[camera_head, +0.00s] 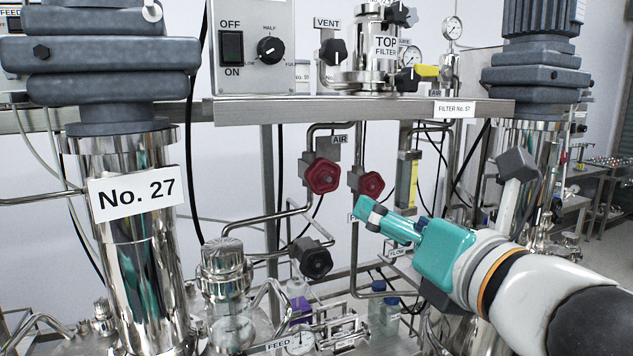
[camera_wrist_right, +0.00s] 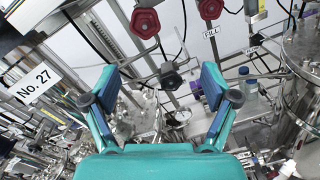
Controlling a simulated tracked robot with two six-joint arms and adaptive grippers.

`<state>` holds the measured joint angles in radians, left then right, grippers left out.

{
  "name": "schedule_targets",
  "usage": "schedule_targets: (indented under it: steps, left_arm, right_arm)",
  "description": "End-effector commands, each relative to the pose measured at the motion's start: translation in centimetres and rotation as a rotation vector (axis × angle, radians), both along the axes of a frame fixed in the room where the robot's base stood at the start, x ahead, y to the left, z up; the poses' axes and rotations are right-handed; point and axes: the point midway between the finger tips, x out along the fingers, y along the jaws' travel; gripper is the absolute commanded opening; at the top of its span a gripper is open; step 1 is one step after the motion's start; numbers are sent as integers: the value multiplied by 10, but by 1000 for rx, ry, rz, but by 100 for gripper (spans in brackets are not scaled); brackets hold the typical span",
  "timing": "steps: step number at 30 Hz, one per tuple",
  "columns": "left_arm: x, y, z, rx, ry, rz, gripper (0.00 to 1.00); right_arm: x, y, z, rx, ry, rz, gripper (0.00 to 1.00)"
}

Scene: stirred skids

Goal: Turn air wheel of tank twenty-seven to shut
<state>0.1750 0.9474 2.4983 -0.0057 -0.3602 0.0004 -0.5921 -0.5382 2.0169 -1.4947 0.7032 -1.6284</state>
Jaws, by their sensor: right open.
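The air wheel (camera_head: 322,175) is a dark red hand wheel on a pipe, below a label reading AIR, right of the tank marked No. 27 (camera_head: 137,192). It also shows near the top of the right wrist view (camera_wrist_right: 145,21). My right gripper (camera_head: 366,209) is teal and reaches in from the right, its tip below and right of the air wheel and apart from it. In the wrist view its two fingers (camera_wrist_right: 157,80) are spread wide with nothing held between them. My left gripper is not seen.
A second red wheel (camera_head: 368,184) sits close right of the air wheel; a FILL label (camera_wrist_right: 210,32) is beside it. A black wheel (camera_head: 316,262) is lower down. A steel shelf (camera_head: 300,110) crosses above. Pipes, a flow tube (camera_head: 407,180) and bottles crowd around.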

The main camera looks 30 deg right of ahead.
Motion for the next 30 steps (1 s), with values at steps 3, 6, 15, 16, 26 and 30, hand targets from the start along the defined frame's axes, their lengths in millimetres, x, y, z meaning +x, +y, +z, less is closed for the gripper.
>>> schedule_targets:
  steps: [3,6,15,16,26,30]
  left_arm:
    - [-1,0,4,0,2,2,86]
    - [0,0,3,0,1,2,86]
    - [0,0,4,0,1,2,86]
    - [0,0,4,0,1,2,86]
    - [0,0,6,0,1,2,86]
    - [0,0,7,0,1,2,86]
  right_arm:
    - [1,13,10,3,-21,44,86]
    - [10,15,9,2,-18,49,86]
    - [62,12,7,3,-12,49,86]
    - [69,12,7,3,-13,50,86]
    - [138,9,8,4,-15,53,86]
    - [157,8,8,5,-16,53,86]
